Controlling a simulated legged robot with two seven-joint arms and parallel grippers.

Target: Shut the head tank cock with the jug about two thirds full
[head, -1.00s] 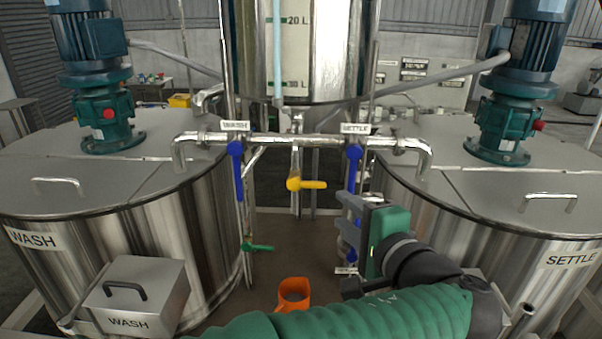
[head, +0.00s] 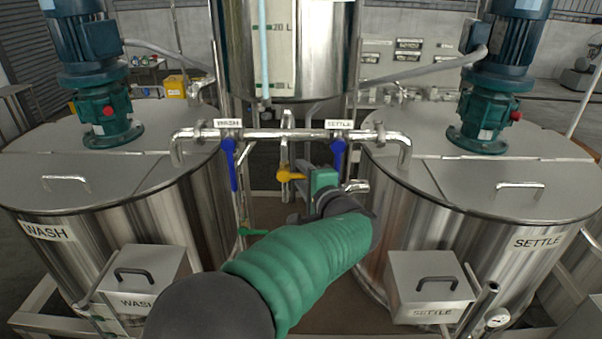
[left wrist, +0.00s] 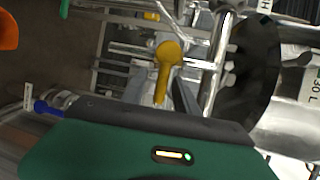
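The yellow cock handle (head: 290,177) is below the pipe under the steel head tank (head: 300,75), pointing right in the head view. In the left wrist view the handle (left wrist: 164,75) shows between the two dark fingers of my left gripper (left wrist: 162,92). In the head view my left gripper (head: 294,185) is at the handle, its green body just right of it. The fingers look apart, with gaps beside the handle; I cannot tell whether they touch it. The orange jug (left wrist: 8,30) shows only at the left wrist view's edge; its fill is not visible. My right gripper is out of view.
Blue handles hang down at the WASH (head: 229,162) and SETTLE (head: 338,156) pipe ends. A green handle (head: 250,231) is lower left. The WASH tank (head: 140,235) and SETTLE tank (head: 470,225) flank the narrow gap. My arm covers much of the floor between.

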